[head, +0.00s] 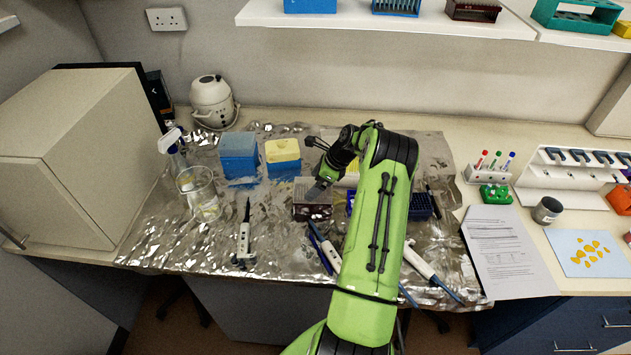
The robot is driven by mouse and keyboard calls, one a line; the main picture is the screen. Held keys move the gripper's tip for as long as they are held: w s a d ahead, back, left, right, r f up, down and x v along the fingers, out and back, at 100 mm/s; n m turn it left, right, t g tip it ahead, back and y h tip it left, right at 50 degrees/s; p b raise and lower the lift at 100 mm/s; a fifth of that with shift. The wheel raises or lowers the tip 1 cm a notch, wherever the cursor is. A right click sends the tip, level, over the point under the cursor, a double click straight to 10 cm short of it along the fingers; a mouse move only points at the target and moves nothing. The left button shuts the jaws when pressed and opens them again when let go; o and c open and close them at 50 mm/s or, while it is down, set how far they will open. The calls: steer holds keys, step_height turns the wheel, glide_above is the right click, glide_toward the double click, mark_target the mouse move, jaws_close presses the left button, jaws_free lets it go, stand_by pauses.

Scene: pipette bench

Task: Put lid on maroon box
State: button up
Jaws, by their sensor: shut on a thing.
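The maroon box (313,212) stands on the foil in the middle of the bench, with a paler, greyish-pink top showing. My gripper (318,189) reaches down from the right to the top of this box. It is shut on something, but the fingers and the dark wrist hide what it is. I cannot clearly make out a separate maroon lid, or tell whether the fingers touch the box.
A blue box (238,158) and a yellow box (283,158) stand behind to the left. A blue rack (420,206) is right of my arm. A pipette (244,240) and a glass beaker (199,194) are at left. A shelf (400,22) overhangs the back.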

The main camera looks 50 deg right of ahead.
steer(key=shift+f, duration=0.1)
steer(key=o, duration=0.7)
steer(key=v, duration=1.5)
steer(key=shift+s+r, duration=0.2)
steer(key=shift+r, duration=0.15)
